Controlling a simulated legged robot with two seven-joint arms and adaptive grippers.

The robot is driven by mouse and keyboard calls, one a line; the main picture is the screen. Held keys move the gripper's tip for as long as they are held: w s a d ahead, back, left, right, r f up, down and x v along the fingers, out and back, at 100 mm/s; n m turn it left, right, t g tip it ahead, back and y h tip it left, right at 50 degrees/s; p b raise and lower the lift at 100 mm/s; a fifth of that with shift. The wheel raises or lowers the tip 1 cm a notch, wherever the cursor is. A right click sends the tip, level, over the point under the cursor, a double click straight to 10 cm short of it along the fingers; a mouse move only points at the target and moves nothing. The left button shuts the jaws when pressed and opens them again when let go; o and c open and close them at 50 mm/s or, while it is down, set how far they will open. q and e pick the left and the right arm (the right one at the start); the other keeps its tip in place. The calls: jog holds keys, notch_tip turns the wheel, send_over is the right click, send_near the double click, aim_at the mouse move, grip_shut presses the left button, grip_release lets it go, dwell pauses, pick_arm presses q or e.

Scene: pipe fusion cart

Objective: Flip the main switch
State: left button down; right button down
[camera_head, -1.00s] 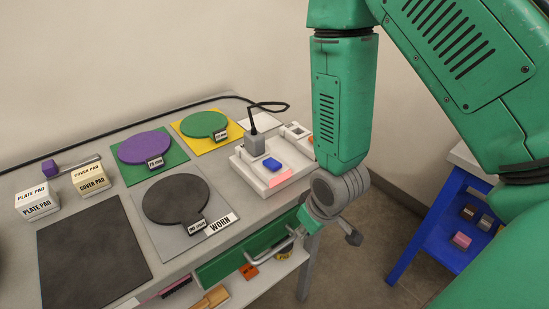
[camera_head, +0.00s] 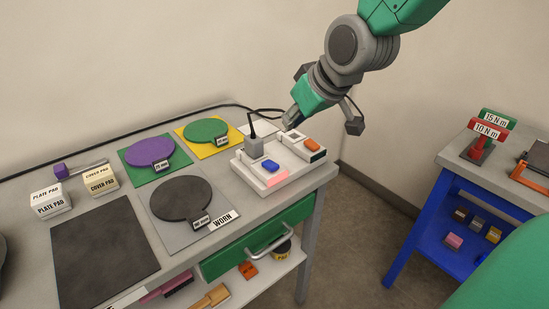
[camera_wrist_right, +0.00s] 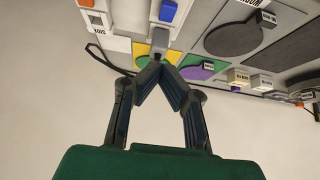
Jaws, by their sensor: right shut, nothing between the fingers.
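A white switch box (camera_head: 262,185) sits at the right end of the grey cart top. It carries a blue button (camera_head: 270,165), a pink-red lit strip (camera_head: 277,179), an orange piece (camera_head: 312,145) and a small white-framed fixture (camera_head: 294,137). I cannot tell for sure which is the main switch. My right gripper (camera_head: 290,124) is over the back of the box, close to the framed fixture; contact is unclear. In the right wrist view its fingertips (camera_wrist_right: 160,63) meet with nothing between them, and the blue button (camera_wrist_right: 168,10) shows beyond. My left gripper is out of view.
A grey plug (camera_head: 254,146) with a black cable stands on the box, left of my gripper. Round pads, including a purple one (camera_head: 146,151), lie to the left. A green drawer (camera_head: 240,250) is below. A blue stand (camera_head: 425,225) is at the right, across open floor.

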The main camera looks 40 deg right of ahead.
jog(key=shift+d, duration=0.15)
jog(key=b, duration=0.1)
send_over(271, 162)
jog(key=f, duration=0.5)
jog(key=s+f, duration=0.1)
jog(key=f, duration=0.2)
jog(key=shift+f, duration=0.1)
jog(key=f, duration=0.3)
jog(key=shift+s+d+f+b, duration=0.1)
jog(key=shift+s+f+b, duration=0.05)
jog(key=shift+s+b, duration=0.2)
jog(key=shift+f, duration=0.25)
jog(key=shift+a, duration=0.2)
